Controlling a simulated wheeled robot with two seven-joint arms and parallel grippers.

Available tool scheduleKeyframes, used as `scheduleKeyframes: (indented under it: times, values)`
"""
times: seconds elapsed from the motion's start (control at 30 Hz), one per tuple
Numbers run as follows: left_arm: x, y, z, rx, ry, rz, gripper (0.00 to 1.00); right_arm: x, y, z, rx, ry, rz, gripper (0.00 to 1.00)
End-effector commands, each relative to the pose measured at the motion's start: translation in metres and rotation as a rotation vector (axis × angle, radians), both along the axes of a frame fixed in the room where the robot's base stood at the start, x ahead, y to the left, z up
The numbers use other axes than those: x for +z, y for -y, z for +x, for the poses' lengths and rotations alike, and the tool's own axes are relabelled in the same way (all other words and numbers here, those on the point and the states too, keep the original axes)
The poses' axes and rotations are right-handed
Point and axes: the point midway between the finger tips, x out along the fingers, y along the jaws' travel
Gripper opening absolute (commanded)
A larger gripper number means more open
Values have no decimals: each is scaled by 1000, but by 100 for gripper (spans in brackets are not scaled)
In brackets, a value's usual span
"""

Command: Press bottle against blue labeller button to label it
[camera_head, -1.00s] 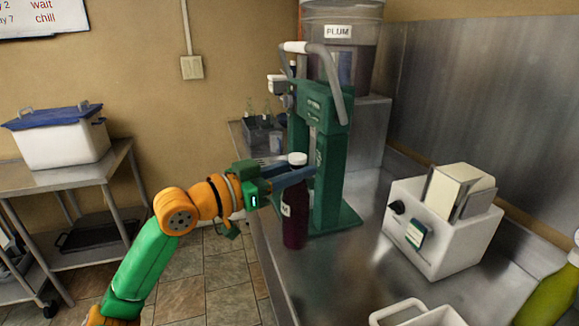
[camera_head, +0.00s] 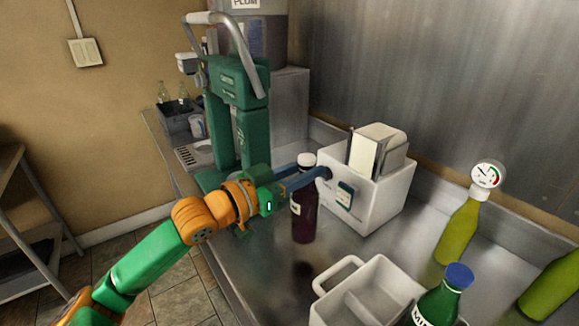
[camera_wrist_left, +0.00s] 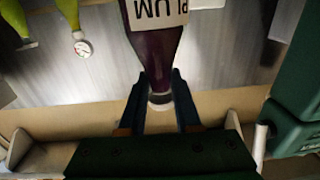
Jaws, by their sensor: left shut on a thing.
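A dark purple bottle (camera_head: 304,222) with a white cap hangs upright in my left gripper (camera_head: 305,178), which is shut on its neck. Its white label reads PLUM in the left wrist view (camera_wrist_left: 160,12). The bottle base appears slightly above the counter, with a dark reflection below. The white labeller (camera_head: 372,208) stands just right of the bottle, with a black knob partly hidden by the fingertips and a small blue-green panel (camera_head: 345,194) facing the bottle. I cannot tell whether the bottle touches the labeller. My right gripper is not in view.
A green capping press (camera_head: 240,120) stands behind left on the steel counter (camera_head: 275,275). A white divided crate (camera_head: 372,295) is in front, beside a green bottle with a blue cap (camera_head: 440,300). A yellow-green bottle with a gauge (camera_head: 458,232) stands at right.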

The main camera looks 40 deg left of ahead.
Motion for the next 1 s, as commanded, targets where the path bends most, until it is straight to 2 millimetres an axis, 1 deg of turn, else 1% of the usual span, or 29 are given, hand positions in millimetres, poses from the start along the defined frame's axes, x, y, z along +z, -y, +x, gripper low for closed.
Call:
scheduleKeyframes:
  times: [0.03, 0.17, 0.3, 0.5, 0.67, 1.0]
  values:
    - [9, 3, 7, -2, 6, 0, 0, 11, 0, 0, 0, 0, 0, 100]
    - [8, 9, 27, 0, 6, -3, 0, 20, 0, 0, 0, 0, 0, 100]
    - [8, 17, 47, -1, 5, 0, 0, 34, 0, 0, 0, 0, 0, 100]
    - [4, 24, 67, -2, 2, 1, 0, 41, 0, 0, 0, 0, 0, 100]
    - [2, 27, 72, -3, 3, 3, 0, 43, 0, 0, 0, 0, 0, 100]
    - [2, 27, 73, -3, 3, 3, 0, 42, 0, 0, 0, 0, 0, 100]
